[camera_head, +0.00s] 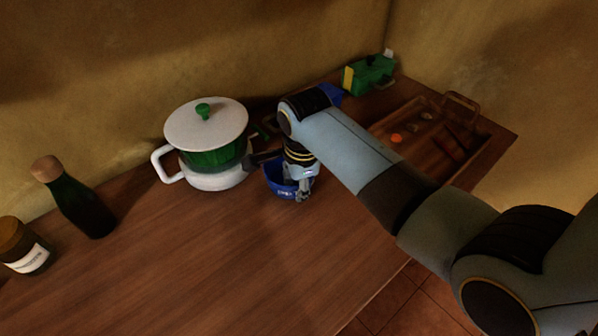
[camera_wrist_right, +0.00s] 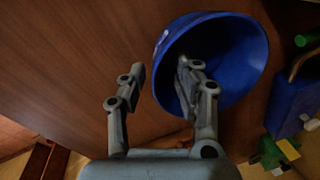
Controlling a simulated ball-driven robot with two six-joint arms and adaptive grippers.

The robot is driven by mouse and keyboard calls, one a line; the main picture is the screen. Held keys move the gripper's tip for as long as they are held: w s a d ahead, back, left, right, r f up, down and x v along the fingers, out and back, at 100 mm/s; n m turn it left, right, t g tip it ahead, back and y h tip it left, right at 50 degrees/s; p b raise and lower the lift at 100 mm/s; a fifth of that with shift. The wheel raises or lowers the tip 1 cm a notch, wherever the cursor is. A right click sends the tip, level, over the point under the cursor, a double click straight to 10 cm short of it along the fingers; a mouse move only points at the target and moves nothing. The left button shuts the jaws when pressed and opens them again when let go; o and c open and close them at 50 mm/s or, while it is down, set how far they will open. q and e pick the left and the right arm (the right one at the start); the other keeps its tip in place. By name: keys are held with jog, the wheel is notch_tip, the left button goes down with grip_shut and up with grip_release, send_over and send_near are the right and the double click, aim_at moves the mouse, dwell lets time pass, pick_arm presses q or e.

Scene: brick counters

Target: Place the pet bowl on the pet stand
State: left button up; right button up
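The pet bowl is a deep blue bowl (camera_head: 276,178) on the wooden counter, just right of the pot in the head view. In the right wrist view the bowl (camera_wrist_right: 238,58) appears with its open mouth facing the gripper. My right gripper (camera_head: 297,186) points down at the bowl's near right rim. In the right wrist view the gripper (camera_wrist_right: 160,70) has its fingers apart, one inside the bowl and the other outside, with the rim between them. I see no clear grip on the wall. I cannot pick out the pet stand with certainty. My left gripper is not in view.
A white and green lidded pot (camera_head: 207,140) stands close left of the bowl. A dark bottle (camera_head: 80,205) and a jar (camera_head: 26,252) are far left. A wooden tray (camera_head: 405,107) and a green-yellow object (camera_head: 370,75) lie right. The front counter (camera_head: 210,270) is clear.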

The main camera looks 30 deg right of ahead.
notch_tip(320, 180, up, 10)
jog(key=s, duration=0.1)
jog(key=shift+s+a, duration=0.2)
jog(key=shift+s, duration=0.1)
jog(key=shift+o, duration=0.5)
jog(key=shift+s+r, duration=0.1)
jog(key=shift+r, duration=0.2)
jog(key=w+r+m+t+y+b, duration=0.45)
jog(key=w+m+t, duration=0.25)
jog(key=w+t, duration=0.2)
jog(key=s+d+f+m+t+y+b, duration=0.1)
jog(key=s+d+f+m+t+b, duration=0.25)
jog(key=s+d+m+b, duration=0.35)
jog(key=s+d+f+n+g+b, duration=0.1)
jog(key=s+d+f+g+b, duration=0.2)
jog(key=f, duration=0.4)
jog(key=shift+t+y, duration=0.25)
jog(key=shift+t, duration=0.2)
jog(key=b+x, duration=0.2)
jog(key=x, duration=0.5)
jog(key=b+x, duration=0.1)
jog(key=x, duration=0.1)
jog(key=b+x, duration=0.1)
jog(key=x, duration=0.1)
jog(key=shift+w+d+r, duration=0.15)
jog(key=shift+w+d, duration=0.1)
jog(key=shift+w, duration=0.05)
grip_shut()
